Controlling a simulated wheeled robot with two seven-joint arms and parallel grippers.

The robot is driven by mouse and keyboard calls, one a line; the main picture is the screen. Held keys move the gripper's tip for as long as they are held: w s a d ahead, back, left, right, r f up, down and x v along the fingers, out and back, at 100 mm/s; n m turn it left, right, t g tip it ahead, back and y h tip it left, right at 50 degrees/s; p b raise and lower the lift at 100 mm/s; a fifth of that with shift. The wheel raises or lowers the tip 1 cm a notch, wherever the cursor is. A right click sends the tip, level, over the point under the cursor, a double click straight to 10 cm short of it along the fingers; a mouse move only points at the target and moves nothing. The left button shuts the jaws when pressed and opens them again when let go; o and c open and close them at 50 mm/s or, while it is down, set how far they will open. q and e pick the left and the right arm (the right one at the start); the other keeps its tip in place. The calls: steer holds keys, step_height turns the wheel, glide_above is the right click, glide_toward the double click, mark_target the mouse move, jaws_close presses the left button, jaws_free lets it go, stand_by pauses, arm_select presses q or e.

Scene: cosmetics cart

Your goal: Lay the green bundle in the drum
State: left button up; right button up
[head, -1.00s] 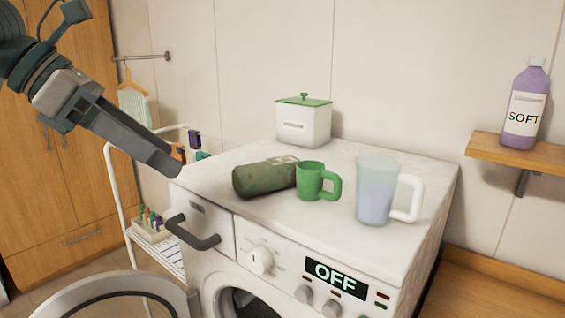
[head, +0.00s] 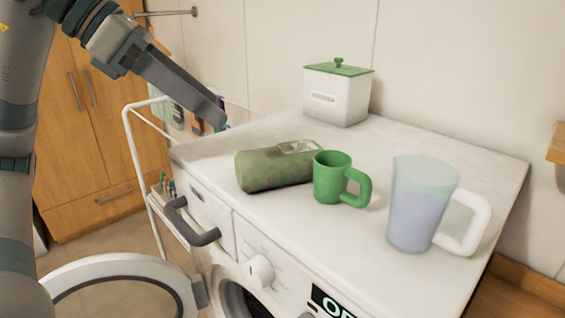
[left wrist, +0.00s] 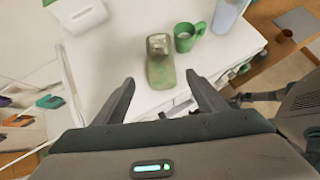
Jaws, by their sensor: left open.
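The green bundle (head: 270,170), a mottled green roll with a pale band, lies on its side on top of the washing machine. It also shows in the left wrist view (left wrist: 161,70), ahead of and between the fingers, apart from them. My left gripper (head: 216,112) is open and empty, above the machine's back left corner; in the left wrist view its two fingers (left wrist: 160,90) are spread. The drum opening (head: 240,299) is partly seen at the bottom of the head view, with the round door (head: 112,263) swung open to the left. My right gripper is not in view.
A green mug (head: 332,180) stands close to the bundle's right end. A translucent jug (head: 415,215) with a white handle stands further right. A white box with green lid (head: 337,95) stands behind. A white rack (head: 133,150) is left of the machine. The machine's front left top is clear.

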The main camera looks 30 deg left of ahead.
mark_target(270, 150)
arm_select(q)
steer(key=p+x, duration=0.2)
steer(key=x, duration=0.7)
steer(key=shift+w+d, duration=0.1)
steer(key=shift+w, duration=0.15)
steer(key=shift+p+x, duration=0.3)
steer(key=shift+x, duration=0.8)
steer(key=shift+w+d+f, duration=0.15)
steer(key=shift+f, duration=0.2)
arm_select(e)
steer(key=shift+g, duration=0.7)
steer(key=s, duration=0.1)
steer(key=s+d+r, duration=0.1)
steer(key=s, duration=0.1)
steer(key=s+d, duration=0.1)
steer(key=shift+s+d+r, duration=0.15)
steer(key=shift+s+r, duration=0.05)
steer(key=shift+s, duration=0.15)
